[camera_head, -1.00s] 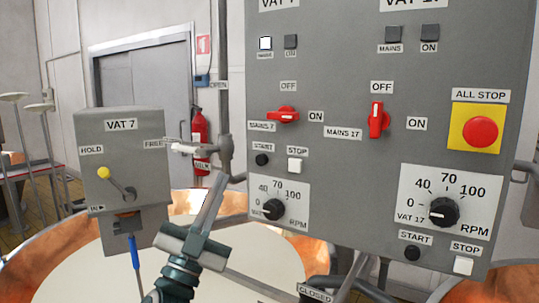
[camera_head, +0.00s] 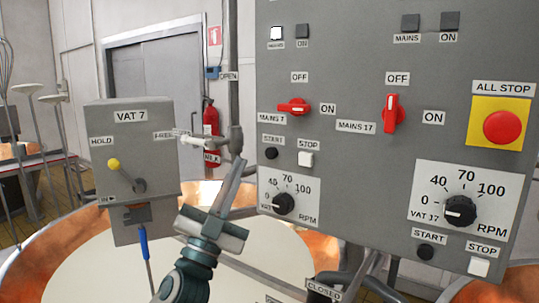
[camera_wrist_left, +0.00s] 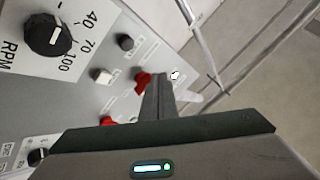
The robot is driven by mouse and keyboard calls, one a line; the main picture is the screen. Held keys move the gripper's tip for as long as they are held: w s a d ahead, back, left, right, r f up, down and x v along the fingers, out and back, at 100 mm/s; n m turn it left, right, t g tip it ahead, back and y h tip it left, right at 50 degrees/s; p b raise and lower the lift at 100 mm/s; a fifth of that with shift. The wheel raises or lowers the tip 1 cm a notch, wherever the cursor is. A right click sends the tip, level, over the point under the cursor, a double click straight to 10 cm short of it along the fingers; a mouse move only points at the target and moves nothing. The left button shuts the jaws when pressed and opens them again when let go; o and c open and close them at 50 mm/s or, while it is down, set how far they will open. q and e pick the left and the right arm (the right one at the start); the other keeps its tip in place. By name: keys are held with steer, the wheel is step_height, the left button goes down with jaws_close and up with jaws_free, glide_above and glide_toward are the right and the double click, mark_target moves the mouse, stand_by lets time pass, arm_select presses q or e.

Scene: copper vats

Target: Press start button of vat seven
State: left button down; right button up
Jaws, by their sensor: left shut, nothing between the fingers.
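The grey control panel (camera_head: 350,140) fills the right of the head view. The round black vat 7 start button (camera_head: 271,153) sits under its START label, left of a white stop button (camera_head: 305,159). In the left wrist view the start button (camera_wrist_left: 125,42) shows beside the white stop button (camera_wrist_left: 102,75). My left gripper (camera_head: 238,166) is shut and empty, pointing up just left of and slightly below the start button. A gap in the picture separates them. Its fingertips (camera_wrist_left: 157,80) overlap the red mains 7 switch (camera_wrist_left: 142,82). My right gripper is not seen.
The vat 7 speed dial (camera_head: 283,204) is below the button. A grey vat 7 box (camera_head: 130,150) with a yellow-knobbed lever stands left. A vertical pipe (camera_head: 233,80) runs beside the panel. An all-stop button (camera_head: 503,127) and copper vats (camera_head: 60,245) are around.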

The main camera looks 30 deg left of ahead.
arm_select(q)
steer(key=w, duration=0.7)
steer(key=shift+w+d+b, duration=0.15)
steer(key=shift+d+b, duration=0.2)
steer(key=shift+b, duration=0.1)
steer(key=shift+w, duration=0.1)
stand_by(1.7)
steer(key=shift+w, duration=0.3)
steer(key=shift+w, duration=0.45)
stand_by(1.0)
steer(key=shift+s, duration=0.85)
steer(key=shift+s+a+p, duration=0.15)
steer(key=shift+s+p, duration=0.05)
steer(key=shift+s, duration=1.1)
steer(key=shift+s+a+p, duration=0.1)
steer(key=shift+s+p, duration=0.05)
steer(key=shift+s, duration=1.1)
